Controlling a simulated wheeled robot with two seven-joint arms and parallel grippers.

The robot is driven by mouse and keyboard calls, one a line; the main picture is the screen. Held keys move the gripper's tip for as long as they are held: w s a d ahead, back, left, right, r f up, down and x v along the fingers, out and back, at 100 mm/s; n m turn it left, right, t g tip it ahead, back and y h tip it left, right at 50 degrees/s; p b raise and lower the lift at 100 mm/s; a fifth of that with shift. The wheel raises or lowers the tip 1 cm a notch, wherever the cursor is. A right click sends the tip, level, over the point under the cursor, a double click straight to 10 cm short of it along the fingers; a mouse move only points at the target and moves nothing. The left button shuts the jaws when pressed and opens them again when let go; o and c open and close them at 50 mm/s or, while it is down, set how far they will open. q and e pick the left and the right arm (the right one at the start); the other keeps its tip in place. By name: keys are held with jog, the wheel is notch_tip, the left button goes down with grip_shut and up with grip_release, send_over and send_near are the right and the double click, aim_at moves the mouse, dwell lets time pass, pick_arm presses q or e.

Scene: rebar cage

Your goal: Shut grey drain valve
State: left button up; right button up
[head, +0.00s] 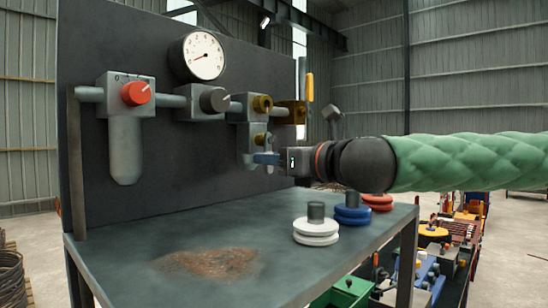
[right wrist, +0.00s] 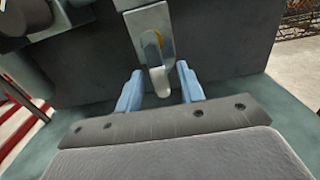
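The grey drain valve is a small lever (right wrist: 158,78) hanging below a grey block (right wrist: 150,22) with a brass ring in the right wrist view. In the head view the block's lower fitting (head: 249,145) shows under the pipe, and the lever is mostly hidden by my gripper. My right gripper (right wrist: 160,90) is open. Its two blue fingers stand either side of the lever's lower end, with a gap visible on each side. In the head view the right gripper (head: 266,158) reaches in from the right, just under the brass fitting. My left gripper is not in view.
White (head: 316,230), blue (head: 352,213) and red (head: 377,201) discs stand on the bench (head: 150,235).

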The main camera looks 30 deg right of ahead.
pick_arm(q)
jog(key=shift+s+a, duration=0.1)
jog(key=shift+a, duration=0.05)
pick_arm(e)
jog(key=shift+w+a, duration=0.1)
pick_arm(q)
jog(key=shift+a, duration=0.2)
pick_arm(e)
grip_shut()
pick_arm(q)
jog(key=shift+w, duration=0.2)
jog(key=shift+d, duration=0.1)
